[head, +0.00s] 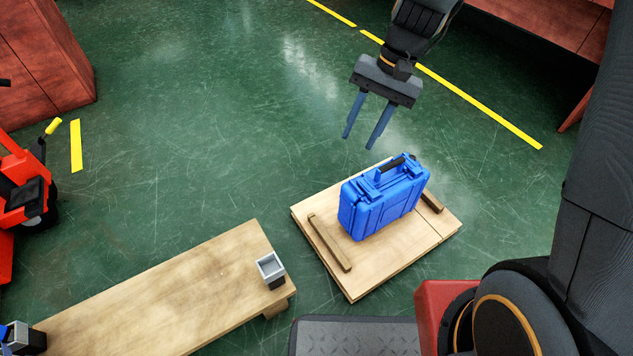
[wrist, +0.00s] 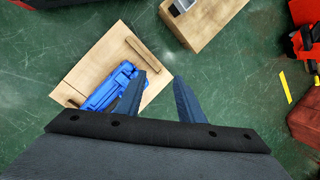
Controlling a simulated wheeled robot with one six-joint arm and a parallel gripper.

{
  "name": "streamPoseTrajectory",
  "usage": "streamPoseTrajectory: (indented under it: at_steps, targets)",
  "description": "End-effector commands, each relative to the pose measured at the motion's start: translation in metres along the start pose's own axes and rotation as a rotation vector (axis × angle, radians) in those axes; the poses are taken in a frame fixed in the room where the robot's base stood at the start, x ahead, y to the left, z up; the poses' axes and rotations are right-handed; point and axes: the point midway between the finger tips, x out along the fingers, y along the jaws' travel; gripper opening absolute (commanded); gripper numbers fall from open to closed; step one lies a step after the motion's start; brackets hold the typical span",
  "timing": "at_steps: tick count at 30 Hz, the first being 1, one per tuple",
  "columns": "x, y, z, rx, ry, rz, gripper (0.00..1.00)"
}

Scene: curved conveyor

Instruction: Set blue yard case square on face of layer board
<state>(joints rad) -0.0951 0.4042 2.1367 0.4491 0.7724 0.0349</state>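The blue yard case (head: 385,200) stands upright on the layer board (head: 359,283), its black handle on top. It sits between two wooden strips on the board, with its long side roughly along the board's longer direction. In the wrist view the case (wrist: 106,90) lies left of the fingers, partly hidden by one of them, on the board (wrist: 93,58). My gripper (head: 359,142) is open and empty, above and behind the case in the head view, apart from it.
One wooden strip (head: 329,242) lies left of the case, another (head: 431,202) right of it. A wooden bench (head: 150,295) with a small grey open box (head: 270,269) stands at front left. A red machine (head: 25,190) is far left. Green floor is clear behind the board.

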Motion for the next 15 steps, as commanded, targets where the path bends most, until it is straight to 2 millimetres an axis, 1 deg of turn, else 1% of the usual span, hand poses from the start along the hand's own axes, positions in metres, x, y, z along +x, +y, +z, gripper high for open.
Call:
streamPoseTrajectory:
  at_steps: [1,2,3,5,6,8,9,12,15]
  targets:
    - [-0.004,-0.018,0.03,-0.095,0.01,0.03,0.35]
    - [-0.006,-0.024,0.046,-0.147,0.015,0.048,0.35]
    - [-0.008,-0.032,0.066,-0.214,0.024,0.069,0.35]
    - [-0.01,-0.041,0.098,-0.318,0.037,0.1,0.35]
    - [-0.011,-0.045,0.118,-0.386,0.045,0.119,0.35]
    - [-0.013,-0.048,0.146,-0.486,0.06,0.145,0.35]
    - [-0.013,-0.049,0.164,-0.55,0.069,0.16,0.35]
    - [-0.014,-0.048,0.2,-0.687,0.09,0.188,0.35]
    - [-0.014,-0.044,0.224,-0.787,0.106,0.207,0.35]
